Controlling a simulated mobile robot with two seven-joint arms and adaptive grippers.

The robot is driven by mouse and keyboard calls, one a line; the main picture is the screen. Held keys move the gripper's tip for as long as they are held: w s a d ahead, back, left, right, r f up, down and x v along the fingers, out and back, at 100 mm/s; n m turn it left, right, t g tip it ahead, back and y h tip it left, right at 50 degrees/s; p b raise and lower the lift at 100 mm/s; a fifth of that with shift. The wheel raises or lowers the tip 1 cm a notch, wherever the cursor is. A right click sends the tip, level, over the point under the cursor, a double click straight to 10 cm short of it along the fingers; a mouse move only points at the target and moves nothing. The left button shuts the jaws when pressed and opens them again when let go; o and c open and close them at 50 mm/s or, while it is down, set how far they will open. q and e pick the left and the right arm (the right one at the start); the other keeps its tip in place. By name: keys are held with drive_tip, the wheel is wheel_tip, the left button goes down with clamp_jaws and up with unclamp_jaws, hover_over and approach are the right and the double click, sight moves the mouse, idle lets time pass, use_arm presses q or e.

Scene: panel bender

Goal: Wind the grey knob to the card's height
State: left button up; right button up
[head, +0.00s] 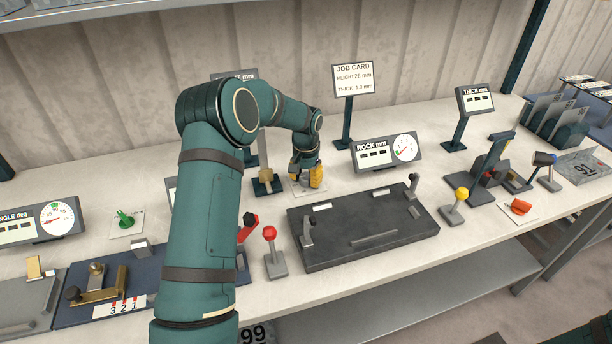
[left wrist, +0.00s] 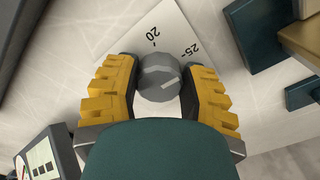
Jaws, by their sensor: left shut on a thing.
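The grey knob (left wrist: 158,76) sits on a white dial plate (left wrist: 172,28) marked 20 and 25. A light line on the knob's top points to the right side in the left wrist view, but I cannot tell its exact reading. My left gripper (left wrist: 156,92) has its yellow fingers shut on both sides of the knob. In the head view, my left gripper (head: 308,180) points down over the plate and hides the knob. The job card (head: 353,78) stands behind on a post; its height looks like 28 mm, in small print. My right gripper is out of view.
A ROCK mm display with a gauge (head: 387,152) stands right of my left gripper. A dark bed plate (head: 345,255) lies in front. Red (head: 270,234) and yellow-knobbed (head: 461,194) levers stand beside it. My left arm covers part of the bench.

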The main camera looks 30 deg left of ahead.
sight(305, 177)
use_arm(q)
drive_tip(key=m+p, duration=0.1)
drive_tip(key=m, duration=0.2)
drive_tip(key=shift+a, duration=0.1)
drive_tip(key=shift+m+p, duration=0.45)
drive_tip(key=shift+m, duration=1.45)
drive_tip(key=o, duration=1.2)
wheel_tip(305, 177, up, 12)
